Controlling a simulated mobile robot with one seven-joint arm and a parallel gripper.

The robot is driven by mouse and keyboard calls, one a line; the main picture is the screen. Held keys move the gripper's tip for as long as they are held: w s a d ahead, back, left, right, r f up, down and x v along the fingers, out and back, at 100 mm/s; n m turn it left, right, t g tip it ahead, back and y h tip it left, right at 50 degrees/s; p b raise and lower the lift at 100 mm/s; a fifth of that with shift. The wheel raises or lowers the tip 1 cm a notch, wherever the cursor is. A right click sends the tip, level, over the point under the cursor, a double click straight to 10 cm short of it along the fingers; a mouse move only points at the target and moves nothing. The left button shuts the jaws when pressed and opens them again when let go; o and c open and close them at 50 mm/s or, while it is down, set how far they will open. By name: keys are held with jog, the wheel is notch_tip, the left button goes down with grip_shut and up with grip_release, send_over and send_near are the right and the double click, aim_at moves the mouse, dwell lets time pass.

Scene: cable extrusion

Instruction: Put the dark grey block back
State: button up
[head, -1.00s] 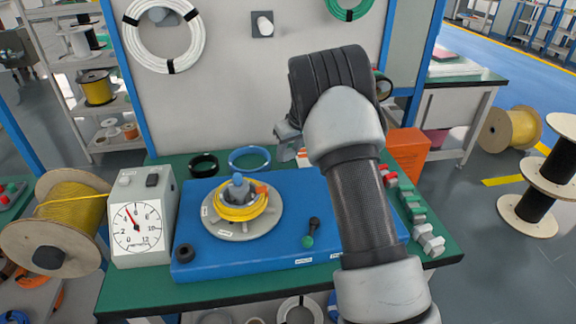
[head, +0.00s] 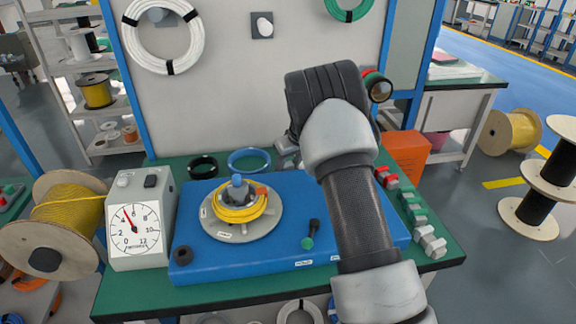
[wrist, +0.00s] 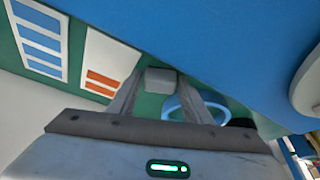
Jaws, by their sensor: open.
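A dark grey block (wrist: 160,80) shows in the wrist view on the green bench top, next to the blue platform. My gripper (wrist: 161,77) is open, with its two fingers slanting toward the block, one on either side of it. I cannot tell whether they touch it. In the head view my gripper (head: 286,148) is low at the back of the bench, partly hidden behind my arm. The block cannot be told apart there.
The blue platform (head: 205,262) carries a reel with a yellow coil (head: 240,213) and a green-tipped handle (head: 311,234). A blue ring (head: 249,160) and black ring (head: 203,167) lie behind. White striped panels (wrist: 105,65) and an orange box (head: 408,152) are near.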

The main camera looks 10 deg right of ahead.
jog(key=shift+s+d+r, duration=0.1)
jog(key=shift+r, duration=0.6)
jog(key=s+r+m+p, duration=0.1)
jog(key=s+r, duration=0.7)
jog(key=r, duration=0.3)
jog(key=s+r+m+p, duration=0.1)
jog(key=s+r, duration=0.6)
jog(key=r, duration=0.4)
jog(key=s+a+r, duration=0.1)
jog(key=s+r, duration=0.4)
jog(key=s, duration=1)
jog(key=s+f+m+h, duration=0.2)
jog(key=s+f+m, duration=0.1)
jog(key=s, duration=1.1)
notch_tip(320, 180, up, 21)
jog(key=t+p, duration=0.1)
jog(key=p, duration=1.8)
jog(key=shift+s+d+t, duration=0.15)
jog(key=shift+d+t, duration=0.15)
jog(key=shift+t, duration=0.1)
